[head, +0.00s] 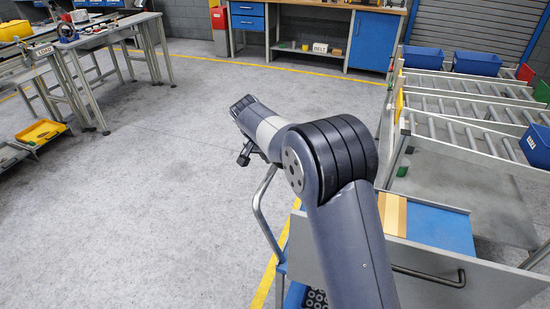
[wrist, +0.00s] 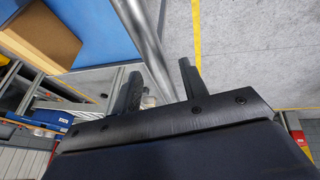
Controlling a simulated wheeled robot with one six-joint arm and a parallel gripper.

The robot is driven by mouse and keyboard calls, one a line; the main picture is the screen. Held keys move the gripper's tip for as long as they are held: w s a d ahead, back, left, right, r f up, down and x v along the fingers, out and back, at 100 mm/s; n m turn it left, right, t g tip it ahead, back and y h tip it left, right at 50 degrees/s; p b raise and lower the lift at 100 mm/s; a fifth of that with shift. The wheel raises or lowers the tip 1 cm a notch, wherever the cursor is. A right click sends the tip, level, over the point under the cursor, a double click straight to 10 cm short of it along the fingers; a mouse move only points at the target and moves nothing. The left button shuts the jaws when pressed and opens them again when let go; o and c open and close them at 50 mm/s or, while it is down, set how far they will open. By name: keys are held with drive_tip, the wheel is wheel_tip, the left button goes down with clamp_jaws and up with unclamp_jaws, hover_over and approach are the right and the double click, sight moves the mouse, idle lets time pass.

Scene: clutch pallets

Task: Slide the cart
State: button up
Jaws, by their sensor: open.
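The cart shows at the bottom centre of the head view, mostly behind my arm. Its bent grey tube handle (head: 262,215) rises on its left side, with blue cart parts (head: 281,268) below. My gripper (head: 244,157) is by the top of the handle, its fingers partly hidden by my arm. In the wrist view my gripper (wrist: 158,84) is open, and the tube handle (wrist: 143,40) runs down the picture between the two fingers. I cannot tell whether either finger touches it.
A roller rack (head: 460,125) with blue bins stands right. Workbenches (head: 105,40) stand back left. The floor (head: 150,200) on the left is clear.

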drive_tip(key=v, duration=1)
drive_tip(key=shift+r+b, duration=0.3)
drive_tip(key=shift+r, duration=0.05)
drive_tip(key=shift+s+a, duration=0.1)
drive_tip(key=shift+a, duration=0.05)
drive_tip(key=x, duration=1)
drive_tip(key=shift+f+p, duration=0.3)
drive_tip(key=shift+p, duration=0.05)
drive_tip(key=shift+d+f, duration=0.1)
drive_tip(key=shift+d, duration=0.65)
drive_tip(key=shift+s, duration=0.1)
